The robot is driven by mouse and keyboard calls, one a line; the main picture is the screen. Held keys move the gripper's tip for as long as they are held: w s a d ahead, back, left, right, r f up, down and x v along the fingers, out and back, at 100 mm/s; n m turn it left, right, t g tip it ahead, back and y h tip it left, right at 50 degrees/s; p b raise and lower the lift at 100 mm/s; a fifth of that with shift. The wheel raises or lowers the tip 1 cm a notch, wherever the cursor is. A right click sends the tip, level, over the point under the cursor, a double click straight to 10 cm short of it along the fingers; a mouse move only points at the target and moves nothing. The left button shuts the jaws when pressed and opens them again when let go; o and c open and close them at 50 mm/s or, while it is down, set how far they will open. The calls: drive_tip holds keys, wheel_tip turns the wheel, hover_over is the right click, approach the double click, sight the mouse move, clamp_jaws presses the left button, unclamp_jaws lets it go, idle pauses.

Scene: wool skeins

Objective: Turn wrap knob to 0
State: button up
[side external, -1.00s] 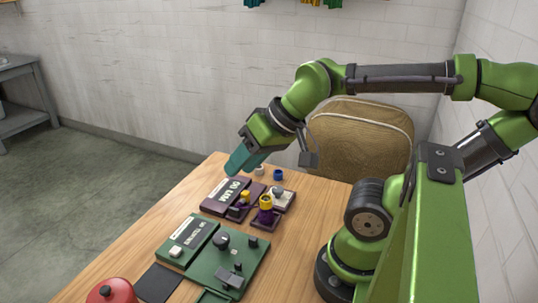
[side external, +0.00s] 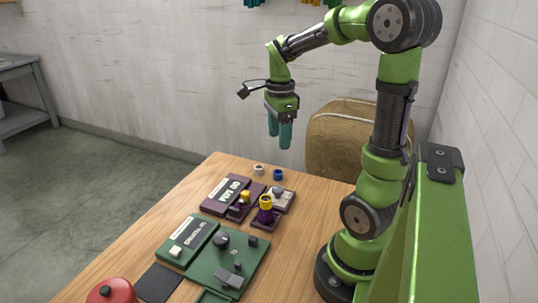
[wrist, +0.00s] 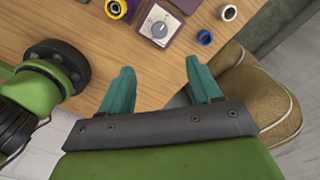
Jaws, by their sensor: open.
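A grey round knob (wrist: 160,30) on a pale square plate with dial marks shows at the top of the wrist view; it also shows in the side view (side external: 278,191). A black round knob (side external: 221,240) stands on a green panel (side external: 205,268) nearer the front of the table. I cannot read which of the two is labelled wrap, nor their settings. My gripper (side external: 279,138) is open and empty, teal fingers pointing down, raised above the far part of the table. In the wrist view the fingers (wrist: 159,68) are apart, with bare wood between them.
Purple panels (side external: 225,194) with purple and yellow spools (side external: 265,203) lie beside the pale plate. A white ring (side external: 258,169) and a blue ring (side external: 278,174) lie behind. A red round object (side external: 111,292) and a black mat (side external: 158,283) are in front.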

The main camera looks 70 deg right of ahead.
sight(278, 188)
wheel_tip(278, 188, down, 17)
drive_tip(key=shift+r, duration=0.2)
idle(0.3)
drive_tip(key=c, duration=1)
